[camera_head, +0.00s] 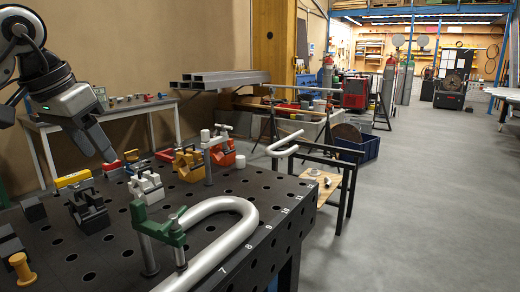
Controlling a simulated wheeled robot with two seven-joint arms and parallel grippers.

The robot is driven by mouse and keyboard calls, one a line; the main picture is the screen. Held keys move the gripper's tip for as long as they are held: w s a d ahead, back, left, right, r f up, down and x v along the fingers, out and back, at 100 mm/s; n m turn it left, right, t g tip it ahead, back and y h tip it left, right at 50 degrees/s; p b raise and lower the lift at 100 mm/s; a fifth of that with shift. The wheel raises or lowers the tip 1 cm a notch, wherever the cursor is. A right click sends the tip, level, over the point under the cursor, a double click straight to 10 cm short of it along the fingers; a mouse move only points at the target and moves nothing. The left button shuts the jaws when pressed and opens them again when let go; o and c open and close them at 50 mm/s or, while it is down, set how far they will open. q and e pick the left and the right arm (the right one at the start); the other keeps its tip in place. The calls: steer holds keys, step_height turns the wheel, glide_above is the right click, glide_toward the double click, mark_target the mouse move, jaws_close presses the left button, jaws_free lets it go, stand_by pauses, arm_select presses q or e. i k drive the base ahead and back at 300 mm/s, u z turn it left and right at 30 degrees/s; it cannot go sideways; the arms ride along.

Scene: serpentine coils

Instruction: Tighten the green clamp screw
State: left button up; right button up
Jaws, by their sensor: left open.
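The green clamp (160,230) stands on the dark perforated table in the front, on a grey post. Its arm reaches right to a bent silver tube (225,245), and a small grey screw handle (179,213) shows on top of its right end. My left gripper (100,152) is open and empty, pointing down in the upper left. It is above and behind the green clamp, well apart from it. Its fingers overlap in this view, so the gap between them is hard to see. My right gripper is not in view.
The table (255,190) also carries a white-handled clamp (208,150), orange (187,160) and white (146,187) clamp blocks, a black block (88,210) and a yellow peg (21,268). The tube bends in a U beside the green clamp. A second bench (125,105) stands behind.

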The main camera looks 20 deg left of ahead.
mark_target(173, 223)
steer(key=k, duration=1)
